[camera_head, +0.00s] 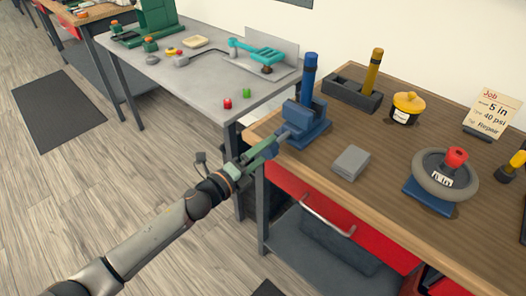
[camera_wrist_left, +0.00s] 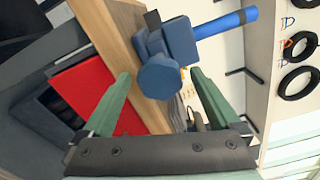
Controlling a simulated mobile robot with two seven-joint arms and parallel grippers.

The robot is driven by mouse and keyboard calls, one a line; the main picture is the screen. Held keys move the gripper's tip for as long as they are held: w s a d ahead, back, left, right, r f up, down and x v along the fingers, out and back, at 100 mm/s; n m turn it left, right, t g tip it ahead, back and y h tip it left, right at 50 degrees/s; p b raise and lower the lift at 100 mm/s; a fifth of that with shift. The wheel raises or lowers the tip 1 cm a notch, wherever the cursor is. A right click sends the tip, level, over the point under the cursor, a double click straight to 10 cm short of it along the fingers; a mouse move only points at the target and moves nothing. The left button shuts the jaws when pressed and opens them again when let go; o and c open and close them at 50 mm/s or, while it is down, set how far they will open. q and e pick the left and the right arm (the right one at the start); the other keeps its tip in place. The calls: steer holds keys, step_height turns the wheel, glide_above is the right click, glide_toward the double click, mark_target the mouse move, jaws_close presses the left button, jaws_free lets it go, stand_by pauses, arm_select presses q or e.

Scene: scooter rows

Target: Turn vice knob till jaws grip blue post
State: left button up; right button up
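The blue vice (camera_head: 307,122) sits on the near left corner of the wooden bench. The blue post (camera_head: 309,76) stands upright at the vice; whether the jaws touch it cannot be told. In the left wrist view the post (camera_wrist_left: 225,22) sticks out beyond the vice body (camera_wrist_left: 180,40). The faceted blue vice knob (camera_wrist_left: 160,77) faces that camera. My left gripper (camera_head: 273,146) is at the knob, its green fingers (camera_wrist_left: 160,74) open on either side, with a small gap showing at each side. My right gripper is not in view.
On the wooden bench (camera_head: 330,186) are a grey block (camera_head: 351,162), a dark holder with a yellow post (camera_head: 374,72), a yellow-lidded pot (camera_head: 407,107), a wheel (camera_head: 445,177) and a job card (camera_head: 493,110). A red drawer (camera_head: 330,215) is below. A grey table (camera_head: 195,80) stands left.

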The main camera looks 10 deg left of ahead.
arm_select(q)
steer(key=shift+a, duration=0.1)
steer(key=b+v, duration=0.1)
steer(key=v, duration=1.1)
steer(key=shift+s, duration=0.25)
steer(key=s+a+f+n+g+y+p, duration=0.3)
steer(key=s+f+n+g+y+p, duration=0.2)
steer(key=s+f+n, duration=1.3)
steer(key=n+y, duration=0.3)
steer(key=n, duration=0.5)
steer(key=shift+s, duration=0.25)
